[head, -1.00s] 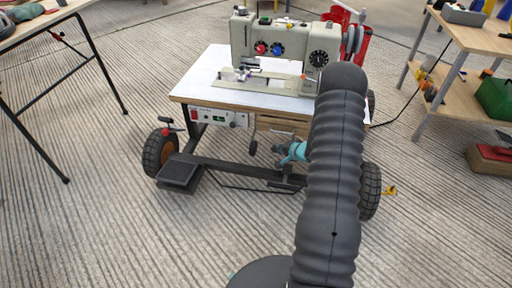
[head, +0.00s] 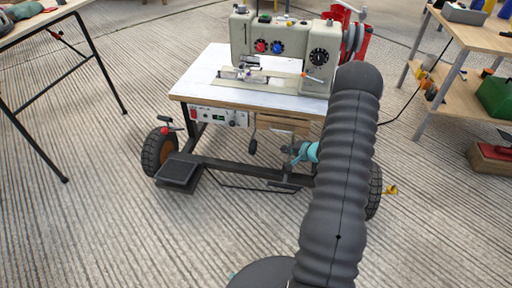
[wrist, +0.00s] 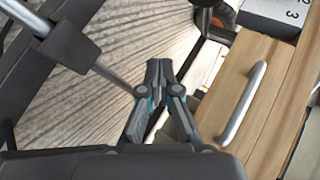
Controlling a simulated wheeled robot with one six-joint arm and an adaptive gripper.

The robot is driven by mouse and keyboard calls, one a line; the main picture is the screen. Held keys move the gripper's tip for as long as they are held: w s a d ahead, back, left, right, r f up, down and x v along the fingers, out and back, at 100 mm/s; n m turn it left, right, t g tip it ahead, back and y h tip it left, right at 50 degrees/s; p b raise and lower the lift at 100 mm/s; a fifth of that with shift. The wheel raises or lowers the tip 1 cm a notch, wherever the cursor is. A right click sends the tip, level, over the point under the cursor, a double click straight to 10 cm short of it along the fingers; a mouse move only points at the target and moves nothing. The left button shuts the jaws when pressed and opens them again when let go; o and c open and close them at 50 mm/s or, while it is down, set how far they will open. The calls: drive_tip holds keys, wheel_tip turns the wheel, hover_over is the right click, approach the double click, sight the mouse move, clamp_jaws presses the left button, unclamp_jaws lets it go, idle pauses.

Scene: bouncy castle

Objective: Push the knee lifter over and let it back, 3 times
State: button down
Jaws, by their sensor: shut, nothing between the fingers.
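The knee lifter (head: 253,146), a thin dark rod with a small dark pad, hangs under the front of the sewing table (head: 215,93). My gripper (head: 294,156), dark with teal parts, is at the right of the lifter at about pad height, with a visible gap between them. My arm hides part of the table's right side. In the wrist view my gripper (wrist: 158,72) has its fingertips together with nothing between them. A dark part near the top of that view may be the lifter; I cannot tell.
A wooden drawer with a metal handle (wrist: 242,104) is close to the right of my fingers in the wrist view. A control box (head: 218,118) sits under the table edge. A foot pedal (head: 180,172) and wheels (head: 160,152) are below. The floor in front is clear.

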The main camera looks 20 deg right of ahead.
drive_tip(key=w+a+b, duration=0.3)
drive_tip(key=w+a, duration=0.2)
drive_tip(key=a, duration=0.2)
drive_tip(key=shift+a+f, duration=0.15)
drive_tip(key=shift+a, duration=0.05)
idle(0.3)
idle(1.4)
drive_tip(key=shift+w+a+p, duration=0.25)
drive_tip(key=shift+a+p, duration=0.1)
drive_tip(key=shift+p, duration=0.1)
